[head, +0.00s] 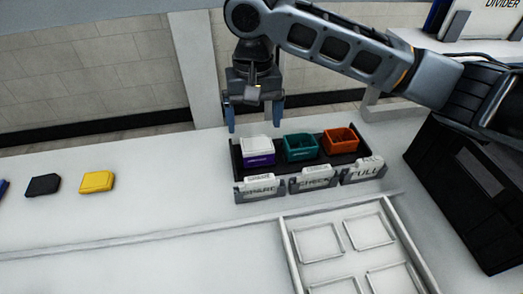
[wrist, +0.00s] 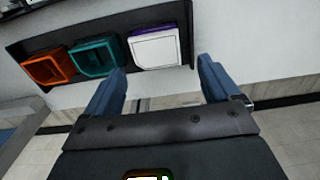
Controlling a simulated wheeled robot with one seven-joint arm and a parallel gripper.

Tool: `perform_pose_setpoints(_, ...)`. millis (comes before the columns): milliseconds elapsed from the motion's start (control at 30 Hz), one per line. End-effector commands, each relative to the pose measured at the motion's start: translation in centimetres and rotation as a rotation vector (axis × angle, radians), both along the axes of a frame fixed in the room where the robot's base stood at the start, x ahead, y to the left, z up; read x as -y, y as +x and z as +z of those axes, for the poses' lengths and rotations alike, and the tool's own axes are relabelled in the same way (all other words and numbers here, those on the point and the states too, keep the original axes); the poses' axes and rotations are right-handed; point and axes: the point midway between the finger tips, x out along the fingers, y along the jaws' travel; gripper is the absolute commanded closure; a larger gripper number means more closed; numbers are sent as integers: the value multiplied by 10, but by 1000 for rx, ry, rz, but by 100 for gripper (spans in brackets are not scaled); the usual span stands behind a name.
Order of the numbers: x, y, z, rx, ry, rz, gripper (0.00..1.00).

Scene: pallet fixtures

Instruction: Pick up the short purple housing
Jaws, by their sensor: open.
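A purple housing (head: 259,159) with a white top sits at the left end of a dark tray (head: 351,158) in the head view. In the wrist view the same purple-edged, white-topped housing (wrist: 155,48) is at the tray's right end. A teal open housing (head: 299,146) stands beside it, then an orange open one (head: 340,141). My gripper (head: 255,117) is open and empty, fingers pointing down, apparently above and a little behind the purple housing. In the wrist view its fingertips (wrist: 162,68) are apart, with the housing ahead of the gap and not between them.
Label holders, one reading CHECK (head: 315,177) and one FULL (head: 362,170), stand before the tray. A white compartment tray (head: 287,243) is in front. A yellow block (head: 97,181) and a black block (head: 43,185) lie left. A black crate (head: 449,200) stands right.

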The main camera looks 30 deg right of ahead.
Motion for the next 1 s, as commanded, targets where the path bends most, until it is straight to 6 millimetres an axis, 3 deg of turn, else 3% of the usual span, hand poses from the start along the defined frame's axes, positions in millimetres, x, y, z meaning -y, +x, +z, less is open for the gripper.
perform_pose_setpoints(367,5,0,-32,-7,-10,-4,11)
perform_pose_setpoints(633,5,0,-69,-6,-9,-3,11)
perform_pose_setpoints(1000,5,0,-77,-3,-7,-2,14)
